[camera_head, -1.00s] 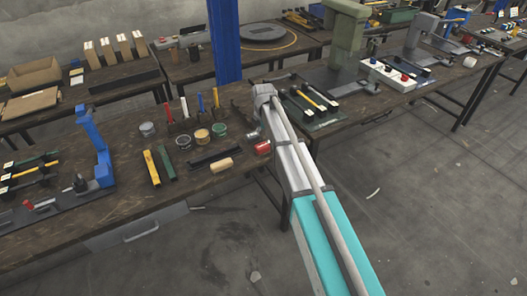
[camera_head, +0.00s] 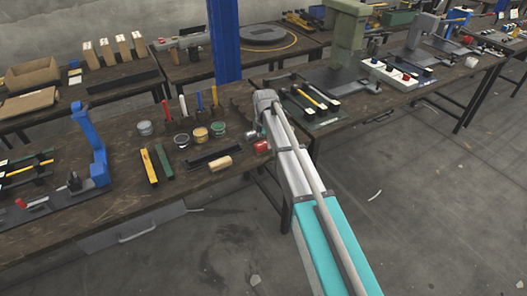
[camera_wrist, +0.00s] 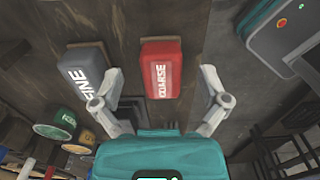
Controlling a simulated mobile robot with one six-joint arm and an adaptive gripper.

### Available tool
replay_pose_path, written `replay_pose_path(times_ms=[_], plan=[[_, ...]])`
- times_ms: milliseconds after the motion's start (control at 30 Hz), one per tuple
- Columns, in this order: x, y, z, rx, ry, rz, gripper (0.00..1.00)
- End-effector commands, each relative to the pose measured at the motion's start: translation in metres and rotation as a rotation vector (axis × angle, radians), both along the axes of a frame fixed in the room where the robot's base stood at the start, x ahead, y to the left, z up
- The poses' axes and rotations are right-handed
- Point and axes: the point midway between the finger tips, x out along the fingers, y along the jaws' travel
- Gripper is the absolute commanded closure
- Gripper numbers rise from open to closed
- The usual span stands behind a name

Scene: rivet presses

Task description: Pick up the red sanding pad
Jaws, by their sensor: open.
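The red sanding pad (camera_wrist: 161,70) is a red block with COARSE on a pale label. In the wrist view it lies on the dark wooden bench, upper middle. My gripper (camera_wrist: 161,78) is open, with one finger to the left and one to the right of the pad's near end. Gaps show on both sides, and nothing is held. I cannot tell the fingers' height above the bench. In the head view my arm reaches to the bench's right end, and its wrist hides the gripper. A red item (camera_head: 261,146) shows beside the wrist there; I cannot tell if it is the pad.
A grey pad marked FINE (camera_wrist: 86,72) lies left of the red pad, close to my left finger. Several round tins (camera_head: 201,134) and a tan block (camera_head: 220,163) stand on the bench. A grey machine (camera_wrist: 285,35) is at upper right in the wrist view.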

Motion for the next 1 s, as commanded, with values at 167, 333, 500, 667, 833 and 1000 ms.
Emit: replay_pose_path(times_ms=[167, 333, 500, 667, 833, 1000], plan=[[0.0001, 0.0003, -0.0137, 0.0, 0.0, 0.0, 0.06], [0.0001, 0.0003, -0.0161, 0.0, 0.0, 0.0, 0.06], [0.0001, 0.0003, -0.0155, 0.0, 0.0, 0.0, 0.06], [0.0001, 0.0003, -0.0155, 0.0, 0.0, 0.0, 0.06], [0.0001, 0.0003, -0.0155, 0.0, 0.0, 0.0, 0.06], [0.0, 0.0002, -0.0155, 0.0, 0.0, 0.0, 0.26]])
